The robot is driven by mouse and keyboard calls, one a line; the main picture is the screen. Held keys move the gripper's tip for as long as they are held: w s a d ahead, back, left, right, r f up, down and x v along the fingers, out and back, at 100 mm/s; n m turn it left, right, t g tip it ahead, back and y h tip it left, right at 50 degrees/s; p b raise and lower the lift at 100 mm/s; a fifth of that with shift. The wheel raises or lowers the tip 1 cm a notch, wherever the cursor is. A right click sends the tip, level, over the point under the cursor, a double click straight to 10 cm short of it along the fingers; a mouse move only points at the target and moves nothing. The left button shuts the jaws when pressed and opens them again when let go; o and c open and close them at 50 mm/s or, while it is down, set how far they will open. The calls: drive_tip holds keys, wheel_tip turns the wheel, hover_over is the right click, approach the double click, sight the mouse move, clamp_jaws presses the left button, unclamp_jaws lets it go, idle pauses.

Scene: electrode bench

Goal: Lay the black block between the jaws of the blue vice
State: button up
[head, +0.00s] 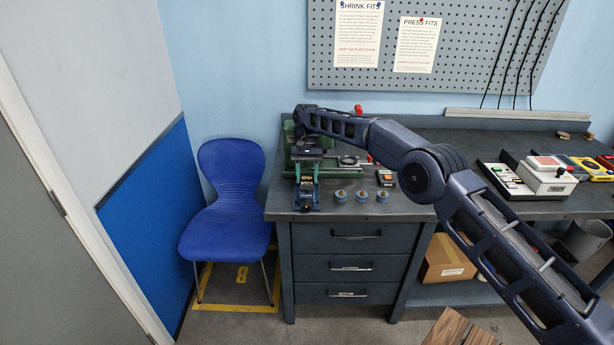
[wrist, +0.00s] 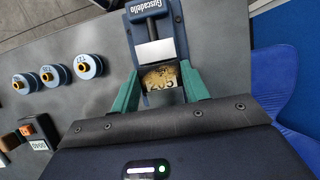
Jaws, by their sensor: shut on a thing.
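The blue vice (head: 307,196) stands at the left front of the bench. In the wrist view its blue body (wrist: 180,40), lettered along one side, lies just beyond my fingertips, with a pale jaw face (wrist: 155,53) showing. My gripper (wrist: 160,82) has two green fingers and is shut on a small block (wrist: 161,76). The head view shows my gripper (head: 308,165) above the vice.
Several blue round pots (head: 341,196) with brass tops stand right of the vice. A small labelled block with orange (head: 385,177) lies beyond them. A green machine (head: 292,140) stands behind the vice. A blue chair (head: 230,200) is left of the bench (head: 410,210). Instruments (head: 545,175) stand far right.

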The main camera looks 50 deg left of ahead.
sight(307, 179)
drive_tip(key=shift+f, duration=0.1)
drive_tip(key=o, duration=1.2)
drive_tip(key=shift+v, duration=2.1)
